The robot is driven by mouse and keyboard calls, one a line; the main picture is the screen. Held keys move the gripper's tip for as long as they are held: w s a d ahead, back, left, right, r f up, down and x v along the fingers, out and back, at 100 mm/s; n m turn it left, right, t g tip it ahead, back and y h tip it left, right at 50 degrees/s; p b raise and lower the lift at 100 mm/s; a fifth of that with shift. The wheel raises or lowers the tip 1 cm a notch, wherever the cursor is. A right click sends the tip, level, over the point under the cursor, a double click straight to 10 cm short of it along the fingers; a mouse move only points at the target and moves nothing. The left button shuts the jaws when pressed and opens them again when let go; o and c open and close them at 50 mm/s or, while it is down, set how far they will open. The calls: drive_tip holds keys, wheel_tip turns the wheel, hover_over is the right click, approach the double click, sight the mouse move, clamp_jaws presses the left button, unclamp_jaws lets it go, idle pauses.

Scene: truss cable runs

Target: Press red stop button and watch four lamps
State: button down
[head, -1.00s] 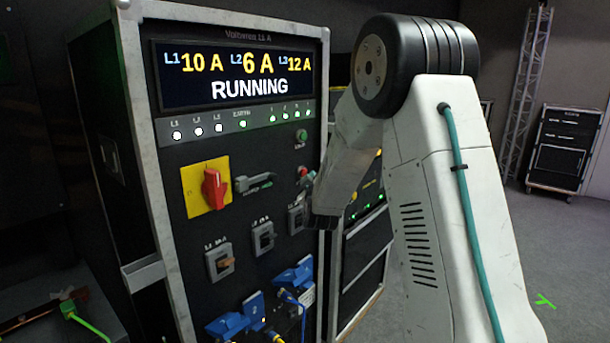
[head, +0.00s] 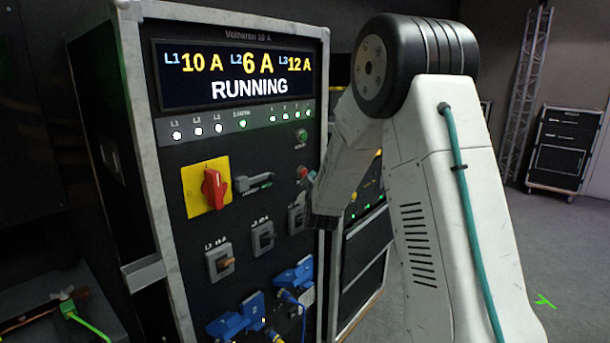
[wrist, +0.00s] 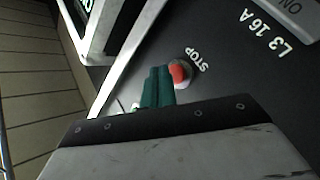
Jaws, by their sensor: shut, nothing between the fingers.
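The red stop button (wrist: 179,73) sits in a pale round collar beside the word STOP in the wrist view. It also shows in the head view (head: 302,172) near the right edge of the dark panel. My gripper (wrist: 159,70) has two teal fingers held together with nothing between them. Their tips are right beside the button and partly overlap its edge; I cannot tell whether they touch it. In the head view my arm hides most of the gripper.
The display (head: 235,76) reads RUNNING with 10 A, 6 A and 12 A. A red rotary switch (head: 214,189) on a yellow plate, breaker switches (head: 263,238) and blue sockets (head: 230,322) are on the panel. A green button (head: 301,135) is above the stop button.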

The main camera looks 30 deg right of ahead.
drive_tip(key=shift+w, duration=0.2)
drive_tip(key=shift+w+a, duration=0.15)
drive_tip(key=shift+w, duration=0.05)
drive_tip(key=shift+w+a, duration=0.1)
drive_tip(key=shift+w, duration=0.3)
idle(0.7)
idle(0.3)
drive_tip(key=shift+s+d, duration=0.25)
drive_tip(key=shift+s, duration=0.55)
drive_tip(key=s, duration=0.1)
drive_tip(key=s+d, duration=0.1)
drive_tip(key=s, duration=0.2)
drive_tip(key=shift+s+d, duration=0.35)
idle(0.6)
